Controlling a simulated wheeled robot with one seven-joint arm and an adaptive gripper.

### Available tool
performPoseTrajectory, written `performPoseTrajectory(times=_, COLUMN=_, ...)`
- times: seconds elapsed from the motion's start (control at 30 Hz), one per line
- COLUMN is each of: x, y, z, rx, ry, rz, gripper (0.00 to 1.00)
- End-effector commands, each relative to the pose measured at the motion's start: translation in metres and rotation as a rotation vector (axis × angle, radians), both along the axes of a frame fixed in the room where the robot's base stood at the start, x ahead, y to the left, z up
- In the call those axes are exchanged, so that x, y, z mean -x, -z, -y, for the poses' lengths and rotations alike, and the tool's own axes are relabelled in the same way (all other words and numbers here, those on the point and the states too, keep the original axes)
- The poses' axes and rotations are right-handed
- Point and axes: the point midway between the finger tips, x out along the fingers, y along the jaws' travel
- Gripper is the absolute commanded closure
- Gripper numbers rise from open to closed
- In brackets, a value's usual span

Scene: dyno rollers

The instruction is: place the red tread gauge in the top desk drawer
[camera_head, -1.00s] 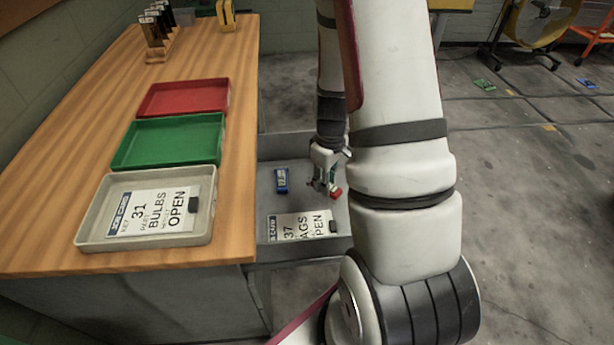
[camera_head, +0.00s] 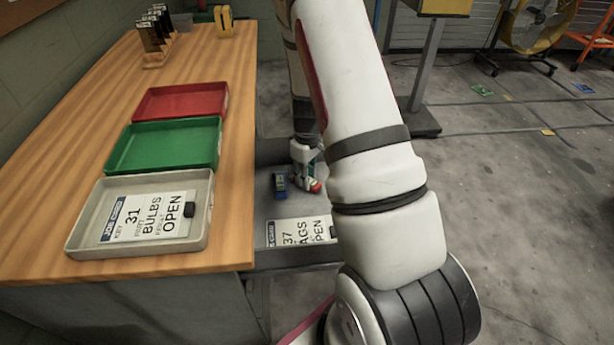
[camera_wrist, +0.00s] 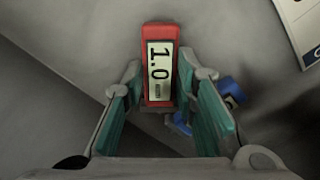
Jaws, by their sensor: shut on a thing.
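The red tread gauge (camera_wrist: 160,64), with a display reading 1.0, is between my gripper's fingers (camera_wrist: 163,100) in the wrist view. My gripper (camera_head: 308,183) is shut on it, over the open grey desk drawer (camera_head: 290,208). Only a small red part of the gauge (camera_head: 315,187) shows in the head view. I cannot tell whether the gauge touches the drawer floor. A blue item (camera_head: 280,186) lies in the drawer, just left of my gripper; part of it shows in the wrist view (camera_wrist: 232,92).
A card marked 37 (camera_head: 301,232) lies in the drawer nearer the front. On the wooden desk (camera_head: 60,190) stand a red tray (camera_head: 182,90), a green tray (camera_head: 165,146) and a grey tray with a card (camera_head: 205,215).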

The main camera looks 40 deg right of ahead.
Motion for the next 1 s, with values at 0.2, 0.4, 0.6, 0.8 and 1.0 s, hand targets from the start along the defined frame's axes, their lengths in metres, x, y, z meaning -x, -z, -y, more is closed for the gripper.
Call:
performPoseTrajectory(times=0.2, x=0.000, y=0.000, z=0.000, rx=0.000, ry=0.000, rz=-0.001, gripper=0.54)
performPoseTrajectory(times=0.4, x=0.000, y=0.000, z=0.000, rx=0.000, ry=0.000, rz=0.000, gripper=0.54)
performPoseTrajectory(times=0.6, x=-0.001, y=-0.015, z=0.000, rx=0.003, ry=-0.001, rz=0.003, gripper=0.54)
performPoseTrajectory(times=0.8, x=-0.001, y=-0.055, z=0.001, rx=0.002, ry=-0.001, rz=0.005, gripper=0.54)
performPoseTrajectory(times=1.0, x=0.000, y=-0.094, z=0.001, rx=0.002, ry=-0.001, rz=0.004, gripper=0.54)
